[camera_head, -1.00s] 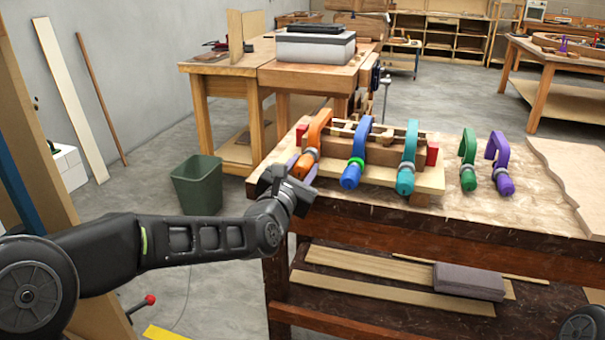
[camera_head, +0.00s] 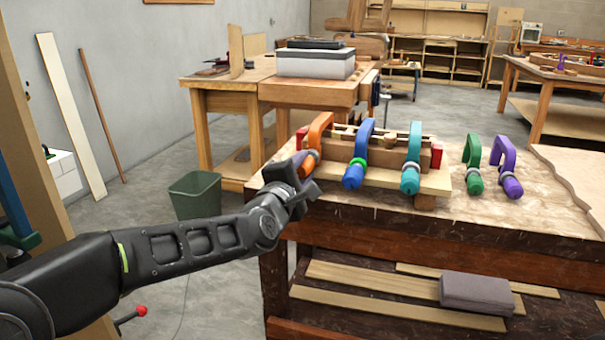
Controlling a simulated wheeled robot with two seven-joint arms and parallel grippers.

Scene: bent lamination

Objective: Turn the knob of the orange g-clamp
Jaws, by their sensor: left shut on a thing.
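The orange g-clamp (camera_head: 318,131) stands at the left end of the wooden lamination form (camera_head: 432,182) on the workbench. Its curved frame rises over the form, and its knob end points down toward the front left. My left gripper (camera_head: 300,178) is at this knob end, shut on the knob, which the gripper largely hides. My left arm reaches in from the lower left. My right gripper does not show.
A blue clamp (camera_head: 364,140) and a teal clamp (camera_head: 413,147) sit on the same form, to the right. A green clamp (camera_head: 472,152) and a purple clamp (camera_head: 506,160) stand loose on the bench (camera_head: 480,222). A green bin (camera_head: 195,195) stands on the floor at left.

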